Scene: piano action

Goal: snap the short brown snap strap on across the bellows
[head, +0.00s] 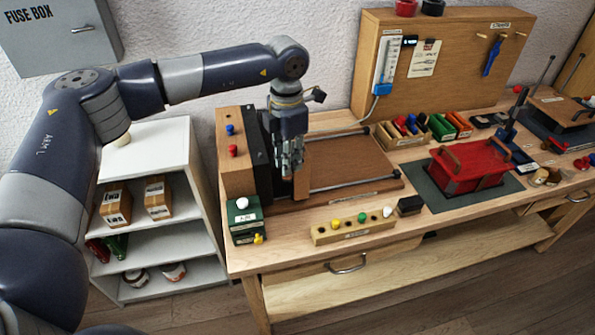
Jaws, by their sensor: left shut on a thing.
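My left gripper (291,164) points down over the left end of the bench. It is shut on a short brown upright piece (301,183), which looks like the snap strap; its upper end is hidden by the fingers. Just left of the gripper is a dark block (257,160), which looks like the bellows, against a wooden end piece (228,162) with a blue and a red knob. I cannot tell whether the strap touches the dark block. My right gripper is not in view.
A brown board (345,165) between metal rails lies right of the gripper. A green box (244,218) and a wooden strip (335,231) with coloured pegs stand in front. A red box (468,166) sits on a green mat further right. A tall wooden panel (452,65) stands behind.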

